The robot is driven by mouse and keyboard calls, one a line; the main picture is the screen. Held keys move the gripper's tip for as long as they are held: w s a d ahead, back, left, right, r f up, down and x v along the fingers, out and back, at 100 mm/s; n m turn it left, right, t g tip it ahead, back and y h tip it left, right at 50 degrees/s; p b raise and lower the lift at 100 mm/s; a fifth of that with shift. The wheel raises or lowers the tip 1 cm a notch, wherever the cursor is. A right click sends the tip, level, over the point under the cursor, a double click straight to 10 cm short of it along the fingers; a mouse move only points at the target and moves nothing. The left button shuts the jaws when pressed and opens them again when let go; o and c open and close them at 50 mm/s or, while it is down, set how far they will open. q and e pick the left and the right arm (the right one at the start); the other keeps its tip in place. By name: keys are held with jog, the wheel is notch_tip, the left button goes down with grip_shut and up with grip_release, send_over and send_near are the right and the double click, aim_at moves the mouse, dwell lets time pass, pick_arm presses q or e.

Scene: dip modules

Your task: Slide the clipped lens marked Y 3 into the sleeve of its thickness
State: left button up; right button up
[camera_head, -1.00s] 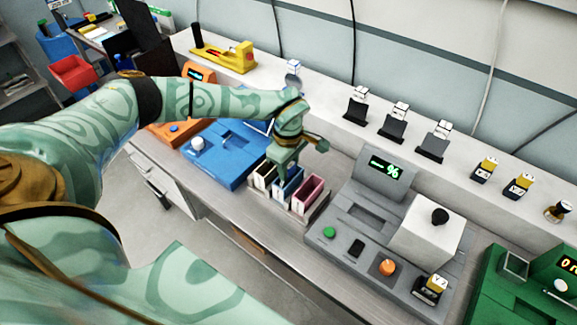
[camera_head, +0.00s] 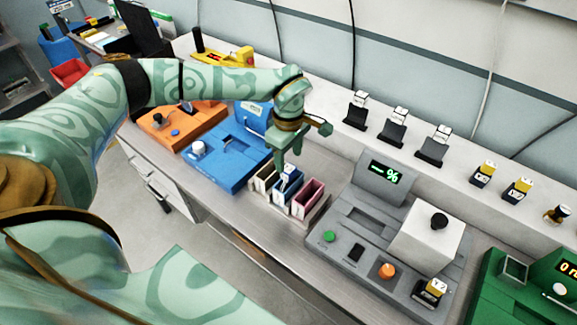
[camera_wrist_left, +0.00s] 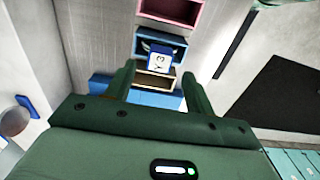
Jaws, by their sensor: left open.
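The clipped lens with the white tag marked Y 3 (camera_wrist_left: 160,62) stands in the middle, blue sleeve (camera_wrist_left: 140,46). Its tag (camera_head: 289,171) sticks up out of the blue sleeve in the head view. The pink sleeve (camera_head: 309,192) is to its right and a dark, tan-edged sleeve (camera_head: 264,179) to its left. My left gripper (camera_head: 288,160) is open just above the tag. In the wrist view its two fingers (camera_wrist_left: 157,92) are wide apart, with nothing held between them. The lens body inside the sleeve is hidden. My right gripper is out of view.
A blue device (camera_head: 225,158) and an orange one (camera_head: 165,125) stand left of the sleeves. A grey metering device (camera_head: 350,225) stands right, with a yellow-topped clip (camera_head: 434,288) on it. Several black holders (camera_head: 393,132) line the back ledge. A green device (camera_head: 510,290) is far right.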

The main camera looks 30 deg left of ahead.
pick_arm(q)
notch_tip(320, 180, up, 6)
jog(key=shift+f, duration=0.1)
dwell(0.6)
